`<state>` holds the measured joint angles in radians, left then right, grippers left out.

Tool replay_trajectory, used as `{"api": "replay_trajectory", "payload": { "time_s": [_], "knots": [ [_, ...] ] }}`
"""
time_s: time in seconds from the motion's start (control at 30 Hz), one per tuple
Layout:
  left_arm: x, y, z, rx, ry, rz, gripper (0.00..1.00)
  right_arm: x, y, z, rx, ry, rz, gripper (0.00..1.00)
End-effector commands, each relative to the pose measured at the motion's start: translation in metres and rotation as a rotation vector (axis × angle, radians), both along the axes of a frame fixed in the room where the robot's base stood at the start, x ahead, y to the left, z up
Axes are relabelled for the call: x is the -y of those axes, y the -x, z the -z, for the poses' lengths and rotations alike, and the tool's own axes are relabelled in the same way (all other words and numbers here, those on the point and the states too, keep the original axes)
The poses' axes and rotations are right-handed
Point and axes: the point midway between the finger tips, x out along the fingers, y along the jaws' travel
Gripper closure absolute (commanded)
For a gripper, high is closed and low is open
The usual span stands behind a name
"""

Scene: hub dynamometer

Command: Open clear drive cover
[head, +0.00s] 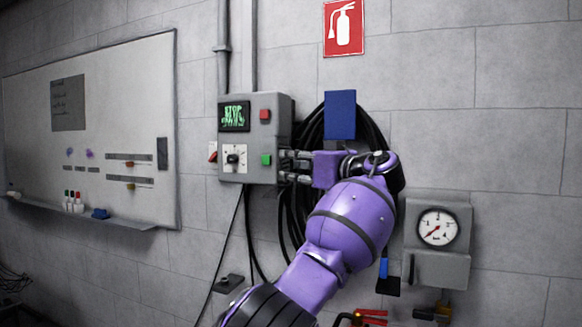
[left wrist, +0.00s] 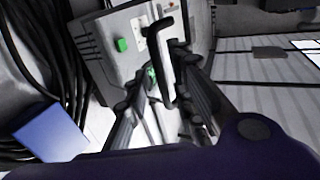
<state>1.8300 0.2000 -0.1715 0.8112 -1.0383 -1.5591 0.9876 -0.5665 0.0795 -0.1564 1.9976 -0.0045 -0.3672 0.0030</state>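No clear cover can be made out for certain. A grey control box (head: 284,120) on the wall has a green-lit display (head: 234,117), a red button (head: 264,114), a green button (head: 266,160) and a white dial plate (head: 243,152) with a black knob. My left gripper (head: 286,166) is at the box's lower right side, its two fingers apart. In the left wrist view, a dark bent bar (left wrist: 171,72) shows between the spread fingers (left wrist: 165,80), with the box (left wrist: 95,48) and green button (left wrist: 121,45) beyond. Contact cannot be told. My right gripper is not in view.
A blue hook plate (head: 340,115) holds coiled black hose behind my left arm. A pressure gauge box (head: 437,265) is at right and a whiteboard (head: 120,75) at left. Red-handled tools (head: 372,318) show at the bottom edge.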

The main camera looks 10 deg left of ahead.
Motion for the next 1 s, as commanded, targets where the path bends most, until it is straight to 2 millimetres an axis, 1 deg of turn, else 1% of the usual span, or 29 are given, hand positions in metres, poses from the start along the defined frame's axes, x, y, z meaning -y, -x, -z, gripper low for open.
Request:
{"api": "replay_trajectory", "payload": {
  "time_s": [0.03,0.3,0.5,0.7,1.0],
  "knots": [
    [0.009,0.006,-0.006,0.010,-0.003,0.003,0.75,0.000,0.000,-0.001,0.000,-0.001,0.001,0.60],
    [0.058,0.035,-0.001,0.002,0.000,0.003,0.75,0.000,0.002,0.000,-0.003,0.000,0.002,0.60],
    [0.084,0.051,0.001,-0.001,0.000,0.002,0.75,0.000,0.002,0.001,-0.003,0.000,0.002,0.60],
    [0.093,0.057,0.001,-0.002,0.001,-0.001,0.75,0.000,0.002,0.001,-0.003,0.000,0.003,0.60],
    [0.093,0.057,0.002,-0.008,-0.002,-0.001,0.75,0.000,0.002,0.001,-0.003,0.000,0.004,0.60]
  ]
}}
